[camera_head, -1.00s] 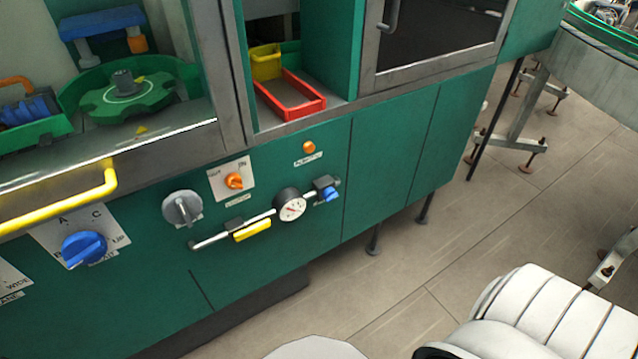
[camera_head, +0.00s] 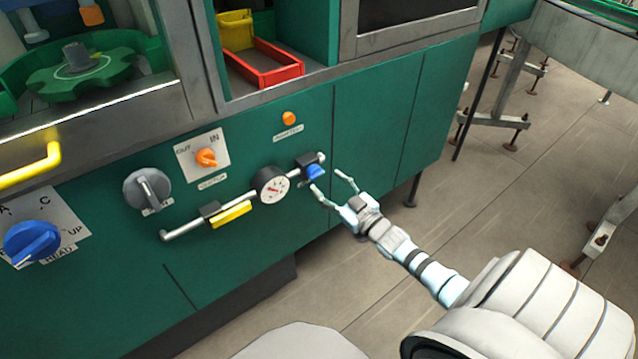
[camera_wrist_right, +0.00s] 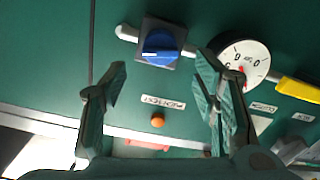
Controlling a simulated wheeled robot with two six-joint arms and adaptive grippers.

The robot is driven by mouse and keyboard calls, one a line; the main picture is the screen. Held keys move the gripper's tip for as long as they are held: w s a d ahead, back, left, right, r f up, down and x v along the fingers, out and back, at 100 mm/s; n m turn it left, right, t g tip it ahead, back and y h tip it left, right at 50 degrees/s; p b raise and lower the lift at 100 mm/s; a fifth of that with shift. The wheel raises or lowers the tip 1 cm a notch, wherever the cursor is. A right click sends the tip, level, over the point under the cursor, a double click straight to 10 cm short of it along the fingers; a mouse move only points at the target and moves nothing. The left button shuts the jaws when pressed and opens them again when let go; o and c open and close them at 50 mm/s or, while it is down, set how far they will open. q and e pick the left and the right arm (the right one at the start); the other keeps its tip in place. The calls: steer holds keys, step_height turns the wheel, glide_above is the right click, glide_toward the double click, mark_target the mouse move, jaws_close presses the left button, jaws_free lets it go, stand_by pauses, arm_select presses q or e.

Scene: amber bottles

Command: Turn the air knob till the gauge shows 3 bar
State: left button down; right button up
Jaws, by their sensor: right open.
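The small blue air knob (camera_head: 315,172) sits on a black block at the right end of a pipe on the green panel. The round white gauge (camera_head: 272,185) is just left of it; its red needle is too small to read surely. My right gripper (camera_head: 330,187) is open and empty, its fingertips just right of and below the knob. In the right wrist view the knob (camera_wrist_right: 160,46) lies ahead, between and beyond the spread fingers (camera_wrist_right: 160,78), apart from them. The gauge (camera_wrist_right: 243,60) is partly behind one finger there. My left gripper is not in view.
A yellow lever (camera_head: 231,215) is on the same pipe, left of the gauge. A grey rotary switch (camera_head: 148,188), an orange knob (camera_head: 206,158) and an orange button (camera_head: 289,118) are nearby.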

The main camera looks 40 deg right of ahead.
mark_target(319, 175)
steer(key=w+b, duration=0.1)
steer(key=w, duration=0.4)
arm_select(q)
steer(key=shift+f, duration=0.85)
arm_select(e)
steer(key=shift+c, duration=0.4)
steer(key=c, duration=1.1)
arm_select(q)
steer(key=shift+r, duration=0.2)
arm_select(e)
steer(key=shift+m, duration=0.4)
steer(key=m+p, duration=0.2)
steer(key=m, duration=0.1)
steer(key=shift+d, duration=0.1)
arm_select(q)
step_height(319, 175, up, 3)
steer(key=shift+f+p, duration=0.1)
steer(key=shift+p, duration=0.55)
arm_select(e)
steer(key=m, duration=0.6)
steer(key=shift+d+f, duration=0.1)
steer(key=shift+f, duration=0.05)
